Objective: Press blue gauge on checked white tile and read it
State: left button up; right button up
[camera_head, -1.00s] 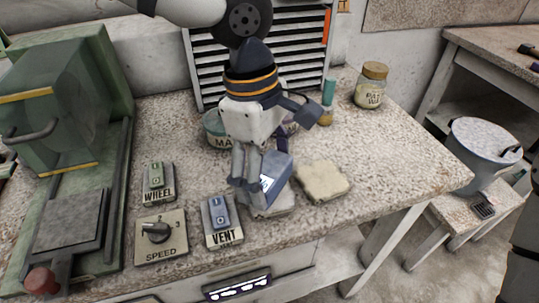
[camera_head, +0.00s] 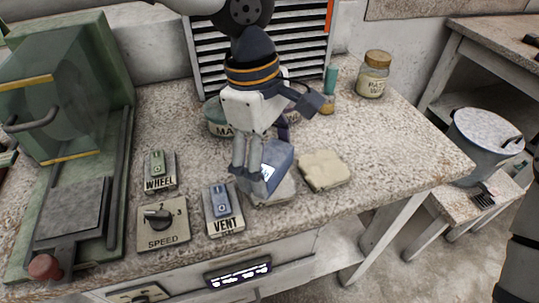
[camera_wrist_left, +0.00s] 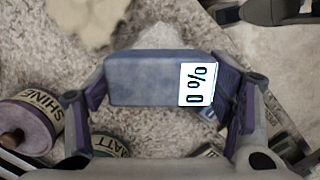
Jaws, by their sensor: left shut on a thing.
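My left gripper (camera_head: 252,172) is shut on the blue gauge (camera_head: 276,160), a small block with a white display. In the left wrist view the gauge (camera_wrist_left: 145,78) lies across between the fingers, and its display reads "0 %", turned sideways. A pale tile (camera_head: 272,198) lies under the gauge, partly hidden by it; I cannot tell whether the two touch. No check mark shows clearly on either tile.
The VENT switch (camera_head: 223,208), SPEED dial (camera_head: 162,222) and WHEEL switch (camera_head: 159,172) sit left of the gauge. Jars stand behind the gripper, with a lidded jar (camera_head: 373,75) at back right. A green machine (camera_head: 60,95) fills the left. A bucket (camera_head: 485,145) stands on a stool.

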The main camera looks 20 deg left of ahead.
pick_arm(q)
jog(key=shift+o, duration=0.2)
jog(key=shift+s+f, duration=0.1)
jog(key=shift+f, duration=0.4)
dwell(1.2)
jog(key=shift+r+p, duration=0.3)
jog(key=shift+r, duration=3.35)
jog(key=shift+c, duration=0.2)
